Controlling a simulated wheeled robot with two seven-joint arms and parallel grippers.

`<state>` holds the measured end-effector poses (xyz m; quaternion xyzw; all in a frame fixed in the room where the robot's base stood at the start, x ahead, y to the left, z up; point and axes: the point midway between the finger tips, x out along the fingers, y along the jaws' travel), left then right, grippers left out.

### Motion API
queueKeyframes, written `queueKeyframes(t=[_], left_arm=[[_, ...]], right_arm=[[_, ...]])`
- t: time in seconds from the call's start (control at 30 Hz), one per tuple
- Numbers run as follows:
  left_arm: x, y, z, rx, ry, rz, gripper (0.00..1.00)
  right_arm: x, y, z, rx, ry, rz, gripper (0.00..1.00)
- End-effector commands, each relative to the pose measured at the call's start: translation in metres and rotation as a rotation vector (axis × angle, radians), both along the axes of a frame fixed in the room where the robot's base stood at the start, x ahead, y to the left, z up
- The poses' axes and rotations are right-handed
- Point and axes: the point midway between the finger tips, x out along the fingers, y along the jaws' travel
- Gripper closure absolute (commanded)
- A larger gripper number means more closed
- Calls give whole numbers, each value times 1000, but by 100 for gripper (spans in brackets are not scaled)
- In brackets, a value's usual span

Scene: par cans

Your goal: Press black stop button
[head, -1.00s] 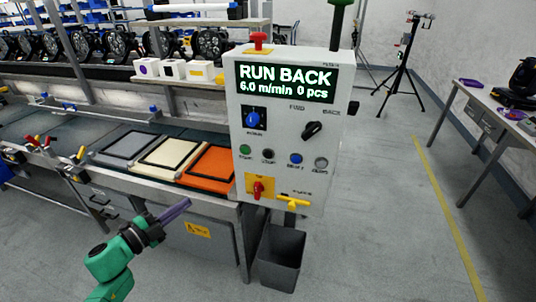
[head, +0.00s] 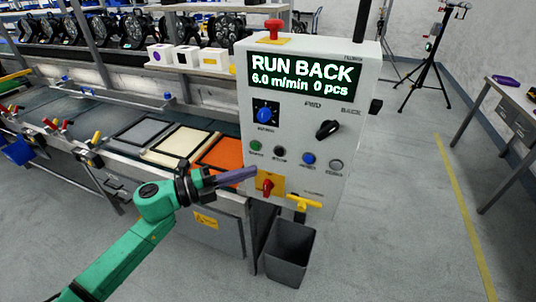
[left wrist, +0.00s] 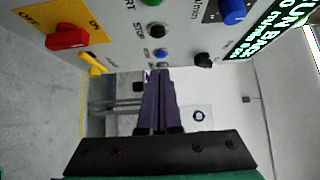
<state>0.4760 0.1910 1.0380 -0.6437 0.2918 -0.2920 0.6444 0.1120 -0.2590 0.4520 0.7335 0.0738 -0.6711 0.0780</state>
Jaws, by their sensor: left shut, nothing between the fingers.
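The black stop button (head: 279,150) is a small round knob on the light grey control box (head: 350,110), between a green button (head: 255,147) and a blue one (head: 308,158). In the left wrist view the black button (left wrist: 157,30) lies beside its STOP label. My left gripper (head: 252,173), with purple fingers shut and empty, is in front of the box, below and left of the black button in the head view. In the left wrist view the fingertips (left wrist: 161,73) appear just below the blue button (left wrist: 160,54); I see no clear contact. My right gripper is out of view.
A red rotary switch on a yellow plate (head: 268,183) and a yellow handle (head: 305,202) are low on the box. A black selector (head: 328,130) and a blue knob (head: 265,112) are above the buttons. A grey bin (head: 290,255) stands below. Framed panels lie on the conveyor at left.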

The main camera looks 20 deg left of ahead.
Motion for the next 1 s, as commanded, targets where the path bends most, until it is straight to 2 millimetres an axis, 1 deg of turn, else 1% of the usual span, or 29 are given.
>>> queueKeyframes(t=[0.03, 0.2, 0.3, 0.4, 0.53, 0.77, 1.0], left_arm=[[8, -7, 6, -3, -3, 2, 100], [33, -35, 6, -2, -3, 1, 100], [52, -34, 5, -1, -2, 3, 100], [63, -34, 3, -2, -1, 3, 100], [69, -35, 0, -1, 2, 2, 100], [69, -35, 0, -1, 1, 1, 100], [77, -35, -2, 1, -1, 3, 100]], right_arm=[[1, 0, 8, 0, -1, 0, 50], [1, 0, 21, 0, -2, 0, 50], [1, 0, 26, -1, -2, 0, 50], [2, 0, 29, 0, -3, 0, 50], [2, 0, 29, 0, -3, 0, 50], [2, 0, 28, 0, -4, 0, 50], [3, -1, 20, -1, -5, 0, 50]])
